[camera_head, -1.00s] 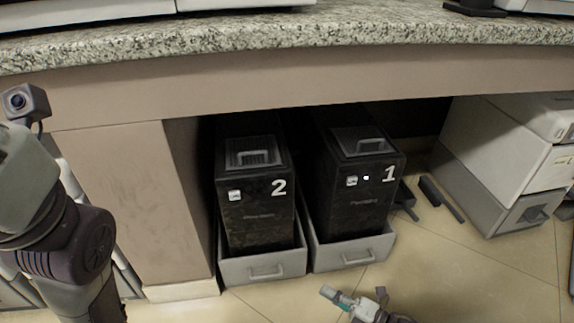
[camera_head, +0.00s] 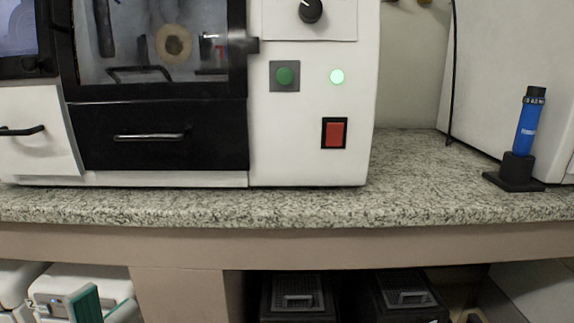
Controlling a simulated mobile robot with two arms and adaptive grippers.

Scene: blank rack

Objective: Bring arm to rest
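My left gripper (camera_head: 108,300) shows at the bottom left edge of the head view, cut off by the frame. Two teal-padded fingers point up with a gap between them, and I see nothing held there. It is in front of white boxes under the counter and touches nothing that I can make out. The rest of the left arm is out of view. My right arm and gripper are not in view.
A granite counter (camera_head: 420,205) crosses the view. On it are a white machine (camera_head: 300,160) with a black drawer (camera_head: 160,137) and a blue tube (camera_head: 528,125) in a black stand (camera_head: 514,173). Black bins (camera_head: 298,305) and white boxes (camera_head: 75,280) are below.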

